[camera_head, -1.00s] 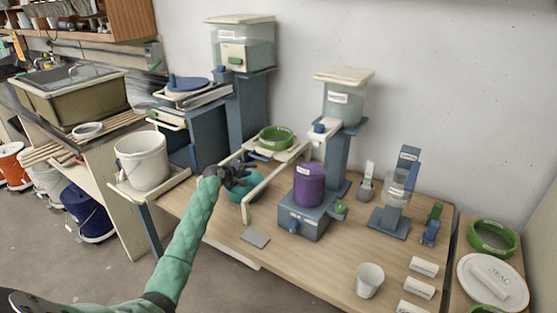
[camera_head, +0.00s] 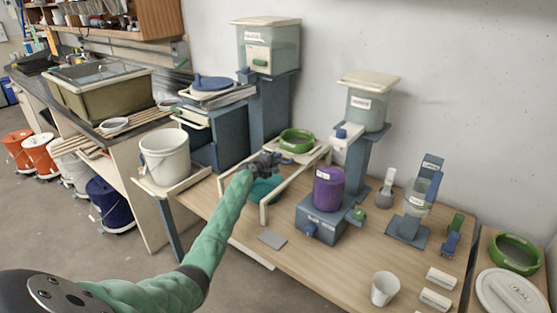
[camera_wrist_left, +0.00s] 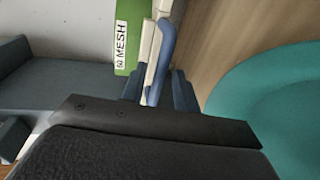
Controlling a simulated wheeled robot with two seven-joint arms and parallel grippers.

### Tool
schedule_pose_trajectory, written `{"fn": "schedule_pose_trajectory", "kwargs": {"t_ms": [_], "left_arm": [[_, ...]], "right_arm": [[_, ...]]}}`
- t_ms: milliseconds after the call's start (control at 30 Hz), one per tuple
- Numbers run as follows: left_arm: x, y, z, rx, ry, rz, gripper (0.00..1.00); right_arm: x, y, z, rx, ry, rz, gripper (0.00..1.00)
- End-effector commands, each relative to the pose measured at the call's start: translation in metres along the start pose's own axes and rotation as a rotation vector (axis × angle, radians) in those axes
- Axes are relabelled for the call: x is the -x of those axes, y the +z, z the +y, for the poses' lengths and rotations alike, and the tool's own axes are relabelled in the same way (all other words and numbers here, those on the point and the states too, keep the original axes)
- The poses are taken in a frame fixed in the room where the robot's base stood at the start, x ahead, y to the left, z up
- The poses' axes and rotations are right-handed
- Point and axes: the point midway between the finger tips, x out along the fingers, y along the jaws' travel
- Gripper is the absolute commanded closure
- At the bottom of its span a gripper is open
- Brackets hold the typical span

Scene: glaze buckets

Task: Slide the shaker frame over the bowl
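The shaker frame is a cream rail frame (camera_head: 308,158) beside the blue stand, carrying a green sieve ring (camera_head: 296,140). The teal bowl (camera_head: 264,192) sits on the table below and nearer than the sieve, partly hidden by my arm and the rails. My left gripper (camera_head: 266,163) is at the near side of the frame, above the bowl. Whether the fingers press the handle is unclear. My right gripper is out of view.
A white bucket (camera_head: 165,157) stands left on a shelf. A purple container (camera_head: 328,188) on a blue base stands right of the frame. A grey plate (camera_head: 272,239) lies near the front edge, and a white cup (camera_head: 385,288) stands further right.

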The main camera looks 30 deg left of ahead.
Motion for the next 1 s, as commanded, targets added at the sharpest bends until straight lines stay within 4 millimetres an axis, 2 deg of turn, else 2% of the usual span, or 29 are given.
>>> {"fn": "schedule_pose_trajectory", "kwargs": {"t_ms": [200,500,533,667,700,1000], "left_arm": [[-0.0124,0.0000,0.0008,0.000,0.001,0.001,0.69],[-0.0141,0.0002,-0.0001,-0.001,0.000,0.000,0.69],[-0.0140,0.0002,0.0000,-0.001,0.000,0.000,0.71],[-0.0140,0.0002,-0.0001,-0.001,0.000,0.000,0.97],[-0.0139,0.0002,-0.0001,-0.001,0.000,0.000,1.00],[-0.0114,0.0003,-0.0006,-0.001,0.000,0.000,1.00]], "right_arm": [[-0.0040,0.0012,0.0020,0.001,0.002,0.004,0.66],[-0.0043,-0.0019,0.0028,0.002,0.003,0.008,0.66],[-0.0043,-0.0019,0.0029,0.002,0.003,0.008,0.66],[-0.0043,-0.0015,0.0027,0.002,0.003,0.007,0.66],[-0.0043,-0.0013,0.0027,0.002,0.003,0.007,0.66],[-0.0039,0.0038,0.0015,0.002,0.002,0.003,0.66]]}}
